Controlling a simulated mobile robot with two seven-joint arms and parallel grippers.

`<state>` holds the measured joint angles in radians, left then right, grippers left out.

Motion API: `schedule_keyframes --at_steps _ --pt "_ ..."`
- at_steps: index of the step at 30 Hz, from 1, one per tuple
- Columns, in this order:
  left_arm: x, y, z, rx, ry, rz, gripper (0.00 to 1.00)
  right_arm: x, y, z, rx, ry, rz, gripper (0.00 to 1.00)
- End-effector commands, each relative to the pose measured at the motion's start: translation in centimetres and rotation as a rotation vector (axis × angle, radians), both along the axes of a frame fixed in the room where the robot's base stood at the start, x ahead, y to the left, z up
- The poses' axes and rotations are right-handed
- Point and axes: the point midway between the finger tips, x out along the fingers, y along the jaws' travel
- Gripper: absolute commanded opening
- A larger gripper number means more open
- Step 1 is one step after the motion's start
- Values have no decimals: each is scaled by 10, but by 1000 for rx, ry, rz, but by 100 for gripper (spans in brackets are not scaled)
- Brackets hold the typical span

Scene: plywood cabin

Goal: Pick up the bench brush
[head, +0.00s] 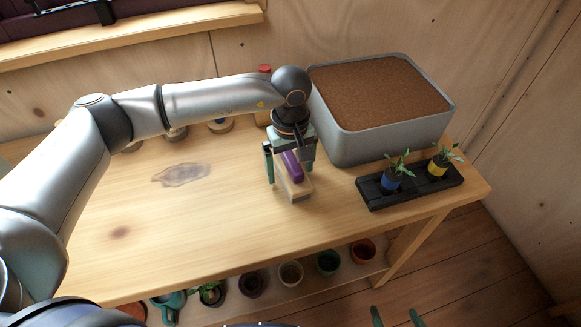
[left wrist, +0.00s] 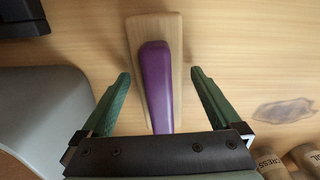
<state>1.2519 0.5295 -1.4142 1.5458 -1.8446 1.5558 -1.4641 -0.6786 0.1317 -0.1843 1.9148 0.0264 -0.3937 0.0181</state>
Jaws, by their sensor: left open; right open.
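The bench brush (head: 298,188) lies on the wooden table, a pale wooden block with a purple handle along its top. My left gripper (head: 290,176) is above it, pointing down, its fingers open on either side of the handle. In the left wrist view the brush (left wrist: 155,75) lies between the two green fingers of the left gripper (left wrist: 160,75), with a gap on each side. The near end of the brush is hidden by the gripper body. My right gripper (head: 396,318) shows only its green fingertips at the bottom edge of the head view, apart and empty.
A grey planter (head: 385,147) filled with brown soil stands right behind the brush. A black tray (head: 415,191) with two potted seedlings is to the right. Jars (head: 220,126) stand at the back, partly behind my left arm. Several pots sit on a shelf below. The table's left front is clear.

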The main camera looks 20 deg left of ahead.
Motion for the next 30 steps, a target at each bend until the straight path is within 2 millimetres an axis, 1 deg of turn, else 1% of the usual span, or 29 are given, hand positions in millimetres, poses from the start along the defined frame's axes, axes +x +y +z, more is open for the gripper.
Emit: schedule_keyframes --at_steps 5,30 --pt "0 0 0 0 0 -1 96 0 0 0 0 0 0 100" --pt "0 0 1 -1 -1 0 2 0 0 0 1 1 -1 100"
